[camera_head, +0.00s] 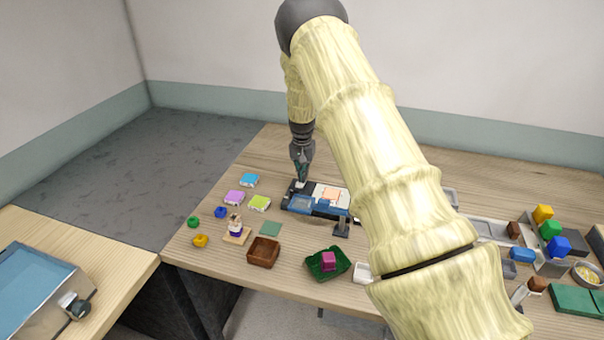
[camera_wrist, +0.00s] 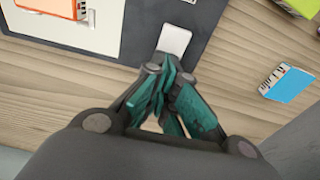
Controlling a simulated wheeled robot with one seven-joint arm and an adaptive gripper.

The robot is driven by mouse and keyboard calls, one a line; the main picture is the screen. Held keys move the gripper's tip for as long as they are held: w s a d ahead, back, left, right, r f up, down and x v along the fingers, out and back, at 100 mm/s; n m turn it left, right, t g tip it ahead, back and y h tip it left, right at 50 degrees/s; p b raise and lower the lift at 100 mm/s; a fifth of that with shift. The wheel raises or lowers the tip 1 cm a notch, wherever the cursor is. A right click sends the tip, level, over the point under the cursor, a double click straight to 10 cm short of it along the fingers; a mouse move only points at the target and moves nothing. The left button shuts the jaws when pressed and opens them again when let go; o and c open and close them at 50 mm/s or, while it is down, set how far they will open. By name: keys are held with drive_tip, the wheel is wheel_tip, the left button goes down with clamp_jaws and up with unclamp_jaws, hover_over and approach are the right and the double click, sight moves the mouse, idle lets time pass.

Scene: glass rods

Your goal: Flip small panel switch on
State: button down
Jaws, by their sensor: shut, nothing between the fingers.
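A dark panel board (camera_head: 286,200) lies on the wooden table. It also shows in the wrist view (camera_wrist: 207,22), with a small white plate (camera_wrist: 174,40) near its edge. The plate may be the small switch, but I cannot make out a lever or its on or off position. My gripper (camera_head: 302,177) is over the board's back left end, pointing down. In the wrist view my gripper (camera_wrist: 170,72) has its teal fingertips together and empty, right beside the white plate. I cannot tell whether they touch it.
Blue (camera_head: 249,180), purple (camera_head: 234,197) and lime (camera_head: 259,203) blocks lie left of the board. My arm hides part of the table's right side.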

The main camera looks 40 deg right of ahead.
drive_tip(key=shift+s+a+r+p, duration=0.3)
drive_tip(key=shift+s+a+r, duration=0.1)
drive_tip(key=shift+a, duration=0.1)
drive_tip(key=shift+w+d+r+p, duration=0.15)
drive_tip(key=shift+r+p, duration=0.45)
drive_tip(key=shift+r, duration=0.35)
drive_tip(key=shift+w+d+r+p, duration=0.15)
drive_tip(key=shift+r+p, duration=0.4)
drive_tip(key=shift+r, duration=0.4)
wheel_tip(320, 180, up, 10)
drive_tip(key=d+b, duration=0.1)
drive_tip(key=b, duration=0.2)
drive_tip(key=shift+w+d+b, duration=0.15)
drive_tip(key=shift+w+b, duration=0.15)
drive_tip(key=shift+w, duration=0.1)
drive_tip(key=shift+f, duration=0.1)
